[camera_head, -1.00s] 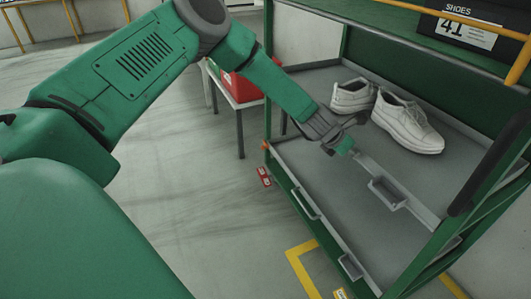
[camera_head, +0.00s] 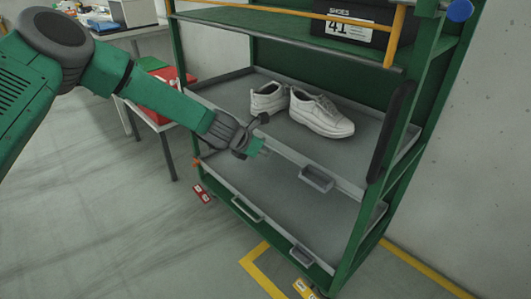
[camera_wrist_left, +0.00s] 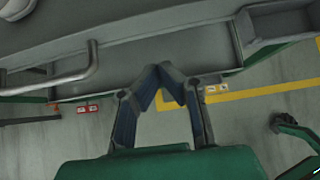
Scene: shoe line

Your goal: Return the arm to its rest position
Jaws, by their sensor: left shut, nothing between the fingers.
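My left arm comes in from the left in the head view. Its left gripper (camera_head: 257,143) is shut and empty, in front of the rack's (camera_head: 346,250) left part, by the front edge of the shelf that holds the shoes. In the left wrist view the two fingers (camera_wrist_left: 172,78) meet at their tips, with nothing between them. A pair of white shoes (camera_head: 322,117) stands on that shelf behind the gripper, apart from it.
A shoe box marked 41 (camera_head: 352,26) sits on the upper shelf. A small table with a red box (camera_head: 170,92) stands left of the rack. The rack has a protruding grey handle (camera_head: 316,179). The floor (camera_head: 110,225) at the front left is clear.

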